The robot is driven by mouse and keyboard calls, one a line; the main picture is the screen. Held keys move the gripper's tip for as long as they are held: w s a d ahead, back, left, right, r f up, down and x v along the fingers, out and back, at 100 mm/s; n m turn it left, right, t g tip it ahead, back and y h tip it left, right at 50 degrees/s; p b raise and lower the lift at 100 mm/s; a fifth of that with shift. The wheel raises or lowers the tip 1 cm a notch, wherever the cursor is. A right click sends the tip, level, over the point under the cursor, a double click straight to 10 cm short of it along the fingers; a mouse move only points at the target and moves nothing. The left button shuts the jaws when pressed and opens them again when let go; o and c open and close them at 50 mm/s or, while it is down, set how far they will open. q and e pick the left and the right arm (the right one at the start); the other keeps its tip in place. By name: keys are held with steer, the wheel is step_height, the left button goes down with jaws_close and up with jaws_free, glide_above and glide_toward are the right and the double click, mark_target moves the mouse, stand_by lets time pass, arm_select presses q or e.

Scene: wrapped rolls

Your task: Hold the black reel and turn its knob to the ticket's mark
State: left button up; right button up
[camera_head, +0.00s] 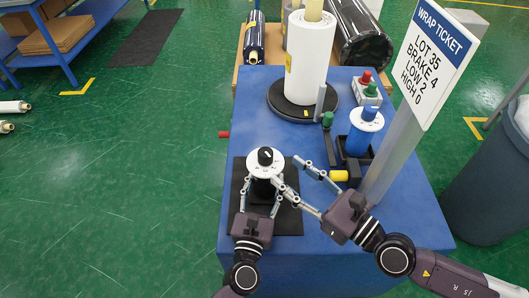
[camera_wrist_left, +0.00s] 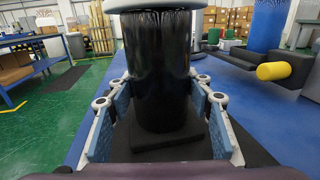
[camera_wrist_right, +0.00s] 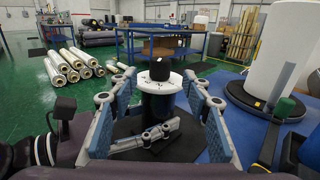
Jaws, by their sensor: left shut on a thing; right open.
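The black reel (camera_wrist_left: 157,75) stands upright on a dark mat (camera_head: 290,216) on the blue table. Its white dial top (camera_head: 253,168) carries a black knob (camera_head: 265,155), which also shows in the right wrist view (camera_wrist_right: 160,69). The dial's marks are too small to read. My left gripper (camera_head: 261,188) is shut around the reel's body below the dial. My right gripper (camera_head: 287,170) is open, to the right of the dial. In its wrist view the knob lies ahead between the fingers, apart from them. The ticket (camera_head: 432,55) reads LOT 35, BRAKE 4, LOW 2, HIGH 0.
A blue reel (camera_head: 357,142) with a blue knob stands right of the black one, with a yellow-ended part (camera_head: 339,176) nearby. A white roll (camera_head: 309,55) on a black turntable and a red and green button box (camera_head: 366,92) are behind. The ticket's post (camera_head: 393,155) rises close to my right arm.

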mark_target(270, 159)
steer(key=shift+x, duration=4.4)
steer(key=shift+f, duration=0.1)
steer(key=shift+c, duration=0.6)
steer(key=shift+a, duration=0.1)
steer(key=c, duration=1.1)
